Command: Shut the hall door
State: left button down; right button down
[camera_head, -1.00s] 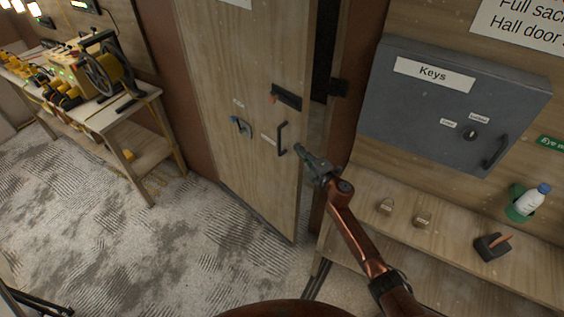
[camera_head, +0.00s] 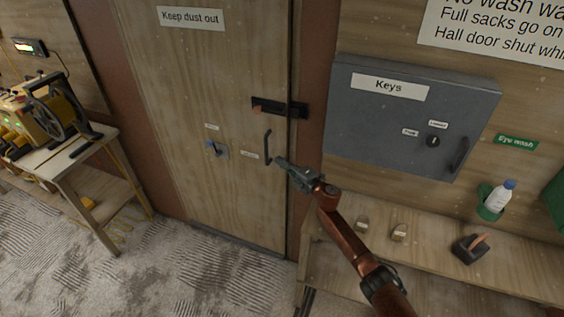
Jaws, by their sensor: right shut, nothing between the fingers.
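The hall door (camera_head: 205,110) is a pale wooden panel with a "Keep dust out" sign (camera_head: 191,17). It stands flush in its reddish-brown frame, with no dark gap showing at its right edge. A black bolt (camera_head: 274,107) with an orange knob sits near that edge, level with a black keeper on the frame (camera_head: 300,110). My left gripper is out of view.
A grey key cabinet (camera_head: 400,125) hangs right of the door, above a wooden shelf (camera_head: 440,255) with two padlocks, a dark block and a bottle (camera_head: 497,197). A bench with a yellow machine (camera_head: 45,115) stands left. Carpeted floor is free before the door.

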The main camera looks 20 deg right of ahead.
jog(key=a+p+v, duration=0.1)
jog(key=v, duration=1)
jog(key=shift+s+p, duration=0.25)
jog(key=shift+p, duration=0.05)
jog(key=shift+d, duration=0.15)
